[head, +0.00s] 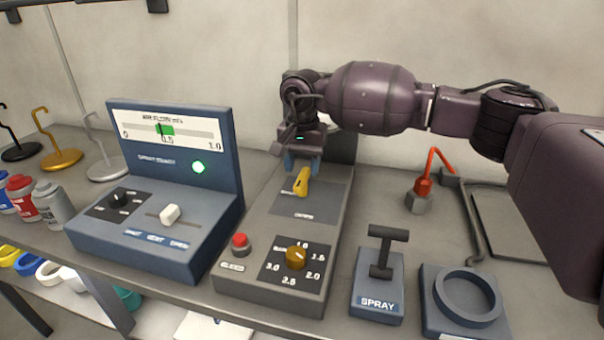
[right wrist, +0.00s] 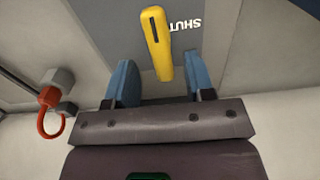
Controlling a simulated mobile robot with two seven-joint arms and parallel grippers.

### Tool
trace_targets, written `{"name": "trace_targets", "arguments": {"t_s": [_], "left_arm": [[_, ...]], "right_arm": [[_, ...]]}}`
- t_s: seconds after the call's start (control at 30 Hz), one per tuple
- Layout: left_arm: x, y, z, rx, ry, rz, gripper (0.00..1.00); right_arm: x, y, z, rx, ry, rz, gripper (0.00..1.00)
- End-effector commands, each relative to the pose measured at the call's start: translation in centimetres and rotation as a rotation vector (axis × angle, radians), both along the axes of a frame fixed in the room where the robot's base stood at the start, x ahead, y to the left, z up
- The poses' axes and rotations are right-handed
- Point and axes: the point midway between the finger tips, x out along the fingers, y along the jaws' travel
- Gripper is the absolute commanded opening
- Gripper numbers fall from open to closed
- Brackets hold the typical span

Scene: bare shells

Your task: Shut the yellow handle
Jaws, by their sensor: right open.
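The yellow handle (head: 301,181) sits on a grey panel at the far part of the dark grey console (head: 262,225). In the right wrist view the yellow handle (right wrist: 155,35) lies nearly lengthwise, slightly tilted, with a SHUT label beside it. My right gripper (head: 301,163) is at the far end of the handle, fingers pointing down. In the right wrist view its blue fingers (right wrist: 161,72) are apart, with one end of the handle between them in the picture. I cannot tell whether they touch it. My left gripper is not in view.
The console also has a red button (head: 240,241) and a brown dial (head: 296,257). A blue gauge box (head: 172,170) stands to the left. A SPRAY lever (head: 380,262), a ring holder (head: 467,298) and a red-hooked fitting (head: 423,186) are to the right.

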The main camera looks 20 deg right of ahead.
Motion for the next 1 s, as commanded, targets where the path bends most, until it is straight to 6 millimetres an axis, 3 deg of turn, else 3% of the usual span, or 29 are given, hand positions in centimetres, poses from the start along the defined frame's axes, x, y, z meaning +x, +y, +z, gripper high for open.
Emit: {"name": "trace_targets", "arguments": {"t_s": [0.2, 0.6, 0.9, 1.0], "left_arm": [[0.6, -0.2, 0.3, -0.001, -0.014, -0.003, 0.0], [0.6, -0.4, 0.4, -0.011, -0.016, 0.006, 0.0], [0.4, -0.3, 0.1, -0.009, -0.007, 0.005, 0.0], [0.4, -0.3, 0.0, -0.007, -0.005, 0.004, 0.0]], "right_arm": [[0.0, 0.0, -2.2, 0.0, 0.001, -0.001, 0.49], [0.0, 0.0, -2.6, 0.0, -0.001, 0.0, 0.47], [0.0, 0.0, -2.6, 0.0, -0.001, 0.0, 0.01], [0.0, 0.0, -2.6, 0.0, -0.001, -0.001, 0.0]]}}
